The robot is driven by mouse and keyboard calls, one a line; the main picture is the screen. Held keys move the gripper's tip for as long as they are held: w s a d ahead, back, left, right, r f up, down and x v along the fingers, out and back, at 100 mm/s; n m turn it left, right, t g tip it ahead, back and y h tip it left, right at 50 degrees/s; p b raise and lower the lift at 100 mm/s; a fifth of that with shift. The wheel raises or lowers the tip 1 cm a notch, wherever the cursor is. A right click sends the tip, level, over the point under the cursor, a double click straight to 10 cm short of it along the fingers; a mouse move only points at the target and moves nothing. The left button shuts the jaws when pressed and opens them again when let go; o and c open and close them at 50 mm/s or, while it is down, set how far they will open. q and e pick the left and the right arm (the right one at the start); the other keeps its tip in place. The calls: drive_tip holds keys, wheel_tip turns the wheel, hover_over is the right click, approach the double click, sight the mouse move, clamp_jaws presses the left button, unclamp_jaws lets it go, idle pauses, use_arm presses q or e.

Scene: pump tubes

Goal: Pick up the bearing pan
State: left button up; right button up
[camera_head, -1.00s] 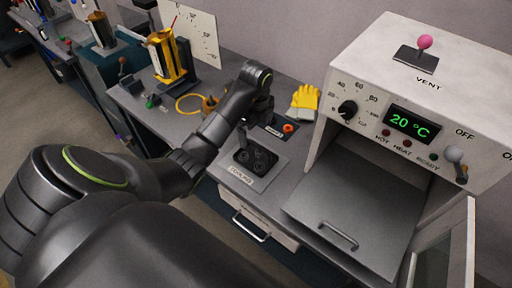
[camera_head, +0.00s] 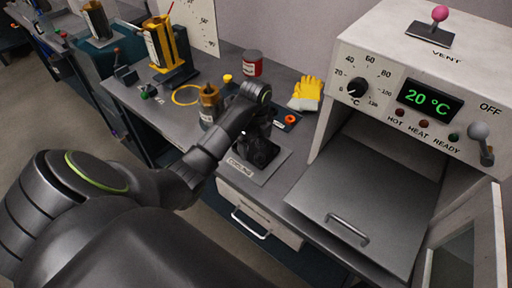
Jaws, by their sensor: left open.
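The gripper is open. Dark shapes under and between its fingers merge with the gripper, so I cannot make out the bearing pan for certain or tell whether the fingers touch it. My right gripper is not in view.
An oven (camera_head: 420,100) reading 20 °C stands at right, its compartment open above a metal shelf with a handle (camera_head: 347,228). Yellow gloves (camera_head: 306,93), a red can (camera_head: 252,64), a brown bottle (camera_head: 209,104) and a yellow ring (camera_head: 186,95) lie behind the arm.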

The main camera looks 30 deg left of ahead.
use_arm(q)
drive_tip(key=shift+f, duration=0.65)
drive_tip(key=c, duration=0.9)
drive_tip(key=shift+r, duration=0.1)
